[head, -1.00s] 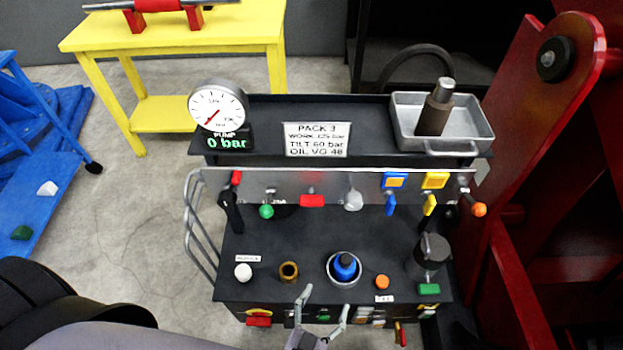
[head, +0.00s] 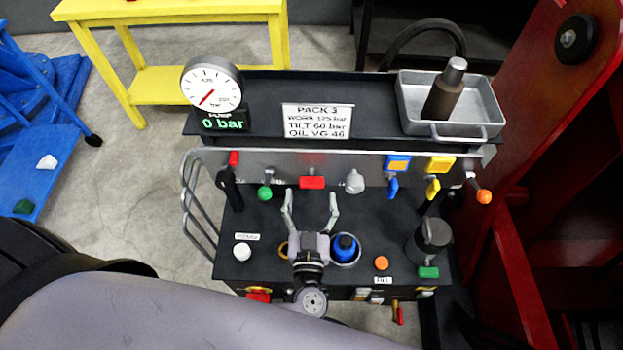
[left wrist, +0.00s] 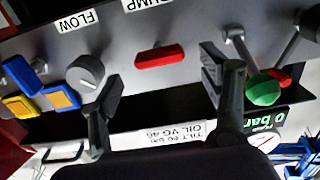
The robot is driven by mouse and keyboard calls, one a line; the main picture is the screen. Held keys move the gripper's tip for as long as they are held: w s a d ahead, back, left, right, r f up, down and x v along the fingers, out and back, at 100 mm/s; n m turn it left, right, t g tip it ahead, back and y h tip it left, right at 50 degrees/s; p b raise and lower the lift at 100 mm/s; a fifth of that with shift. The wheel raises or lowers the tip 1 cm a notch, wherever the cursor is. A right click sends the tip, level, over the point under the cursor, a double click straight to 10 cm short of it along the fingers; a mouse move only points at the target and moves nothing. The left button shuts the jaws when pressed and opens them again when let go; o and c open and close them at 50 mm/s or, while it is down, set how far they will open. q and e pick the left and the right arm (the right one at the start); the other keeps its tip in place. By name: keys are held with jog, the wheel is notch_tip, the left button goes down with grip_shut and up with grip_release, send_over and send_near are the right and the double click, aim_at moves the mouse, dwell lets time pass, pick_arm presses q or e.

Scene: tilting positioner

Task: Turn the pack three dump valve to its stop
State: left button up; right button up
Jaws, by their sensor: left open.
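The likely dump valve is a red bar handle (head: 312,182) on the grey panel of the pack with the PACK 3 sign (head: 317,120). In the left wrist view the red handle (left wrist: 160,57) lies nearly level, below a partly cropped label ending in "UMP". My left gripper (head: 311,198) is open, its fingers spread on either side of the handle's line and a little short of it. In the left wrist view the open fingers (left wrist: 162,84) hold nothing, and the handle shows between and beyond them. My right gripper is not in view.
A grey FLOW knob (left wrist: 86,72) and a green-knobbed lever (left wrist: 263,90) flank the red handle. Blue (head: 393,188) and yellow (head: 432,189) levers stand further right. A blue-topped part (head: 344,246) is on the deck. The gauge (head: 211,87) and "0 bar" display sit above.

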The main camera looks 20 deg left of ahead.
aim_at(312, 187)
pick_arm(q)
jog(key=x, duration=0.5)
jog(key=shift+w, duration=0.2)
jog(key=shift+c, duration=0.5)
jog(key=c, duration=1.1)
